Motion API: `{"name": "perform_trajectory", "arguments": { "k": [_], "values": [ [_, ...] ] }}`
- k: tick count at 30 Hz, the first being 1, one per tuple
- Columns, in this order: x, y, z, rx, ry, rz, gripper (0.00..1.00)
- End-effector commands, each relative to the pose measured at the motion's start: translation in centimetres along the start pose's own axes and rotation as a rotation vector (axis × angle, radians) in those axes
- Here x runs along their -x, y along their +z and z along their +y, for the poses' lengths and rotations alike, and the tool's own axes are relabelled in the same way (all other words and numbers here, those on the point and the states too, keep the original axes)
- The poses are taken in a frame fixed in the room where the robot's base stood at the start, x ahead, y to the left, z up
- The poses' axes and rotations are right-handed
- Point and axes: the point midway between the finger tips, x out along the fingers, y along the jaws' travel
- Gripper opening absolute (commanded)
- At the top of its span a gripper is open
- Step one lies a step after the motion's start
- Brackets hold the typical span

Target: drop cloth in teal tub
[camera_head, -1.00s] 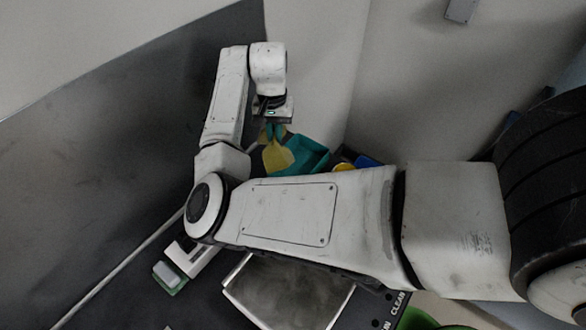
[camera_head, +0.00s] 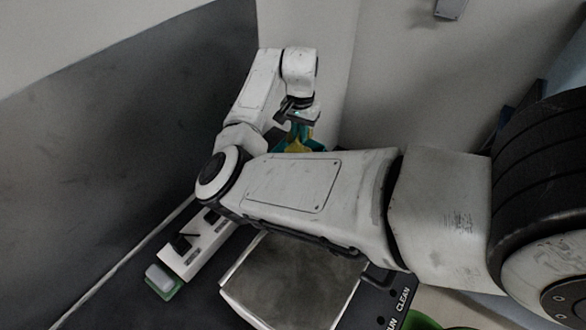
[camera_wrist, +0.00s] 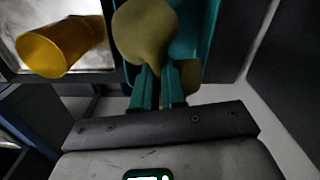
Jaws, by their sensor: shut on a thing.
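A yellow-olive cloth (camera_wrist: 145,32) hangs from my gripper (camera_wrist: 158,72), whose teal fingers are shut on it. The teal tub (camera_wrist: 211,35) is directly behind the cloth and fingers in the wrist view, and the cloth overlaps its opening. I cannot tell how far the cloth reaches into it. Another olive patch shows by the right finger. In the head view my gripper (camera_head: 300,128) points down near the back corner, with the cloth (camera_head: 293,146) below it. Only a little of the tub (camera_head: 317,147) shows there; my arm hides the rest.
A grey panel (camera_head: 292,283) and a white device with a green-edged end (camera_head: 190,252) lie in front of my arm. Walls close in behind and to the side of the tub.

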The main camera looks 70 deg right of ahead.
Motion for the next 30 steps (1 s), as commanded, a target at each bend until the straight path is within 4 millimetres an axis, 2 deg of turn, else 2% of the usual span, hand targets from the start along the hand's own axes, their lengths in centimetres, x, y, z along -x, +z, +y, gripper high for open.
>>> {"name": "perform_trajectory", "arguments": {
  "k": [1,4,14,15,21,23,28,30],
  "values": [
    [-1.04,0.01,-0.04,0.0,-0.001,0.0,0.0],
    [-1.65,0.01,-0.05,0.0,-0.001,0.0,0.0],
    [-1.73,0.02,-0.03,0.001,0.0,0.0,0.0],
    [-1.73,0.02,-0.04,0.001,0.0,0.0,0.15],
    [-1.73,0.02,-0.03,0.001,0.0,0.0,0.34],
    [-1.74,0.02,-0.03,0.001,0.0,0.0,0.4],
    [-1.74,0.02,-0.03,0.001,0.0,0.0,0.41],
    [-1.74,0.02,-0.03,0.001,0.0,0.0,0.47]
  ]
}}
